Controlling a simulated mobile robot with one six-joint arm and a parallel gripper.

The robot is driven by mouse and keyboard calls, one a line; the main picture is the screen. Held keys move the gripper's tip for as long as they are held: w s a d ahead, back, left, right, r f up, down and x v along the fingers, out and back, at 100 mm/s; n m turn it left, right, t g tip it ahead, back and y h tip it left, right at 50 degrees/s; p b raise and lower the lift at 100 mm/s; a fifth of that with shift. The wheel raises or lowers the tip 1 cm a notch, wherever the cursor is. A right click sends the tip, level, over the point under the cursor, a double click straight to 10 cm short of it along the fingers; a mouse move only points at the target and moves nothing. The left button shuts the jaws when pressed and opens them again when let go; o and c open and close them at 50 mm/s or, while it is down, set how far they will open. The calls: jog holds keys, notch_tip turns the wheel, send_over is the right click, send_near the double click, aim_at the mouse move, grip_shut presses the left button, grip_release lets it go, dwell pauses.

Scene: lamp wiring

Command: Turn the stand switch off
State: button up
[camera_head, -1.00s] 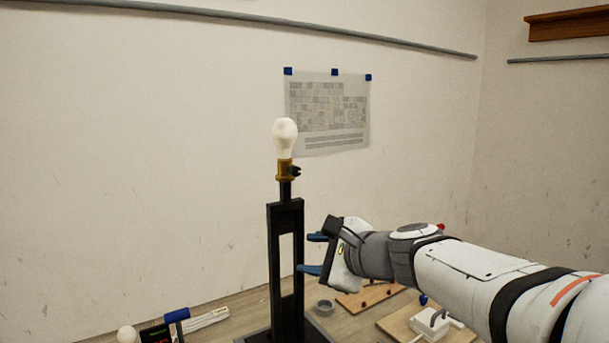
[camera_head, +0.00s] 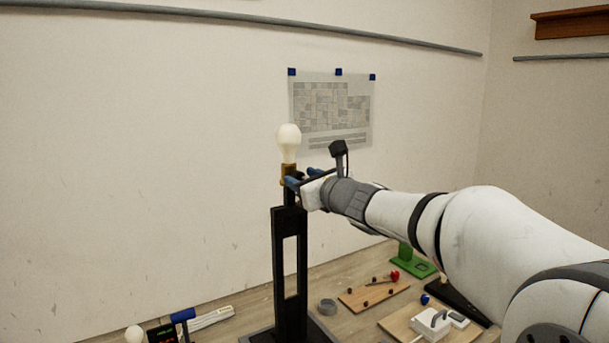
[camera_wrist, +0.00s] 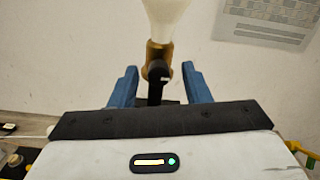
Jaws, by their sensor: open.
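The black lamp stand (camera_head: 279,265) stands upright on the bench, with a brass socket (camera_head: 287,172) and a white bulb (camera_head: 288,143) on top. In the wrist view the brass socket (camera_wrist: 160,56) carries a black switch knob (camera_wrist: 158,71) facing me. My gripper (camera_head: 293,182) is at socket height, right beside the socket. In the wrist view my gripper (camera_wrist: 159,88) is open, with one blue finger on each side of the knob and a gap to both. In the head view the knob is hidden by my gripper.
A wooden board (camera_head: 374,294) with small knobs, a grey tape roll (camera_head: 327,307), a white socket block (camera_head: 432,321) and a green stand (camera_head: 412,262) sit to the right. A second bulb (camera_head: 134,334) and a meter are at lower left. A wall poster (camera_head: 332,108) hangs behind.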

jog(key=shift+w+a, duration=0.15)
jog(key=shift+w, duration=0.15)
jog(key=shift+c, duration=0.5)
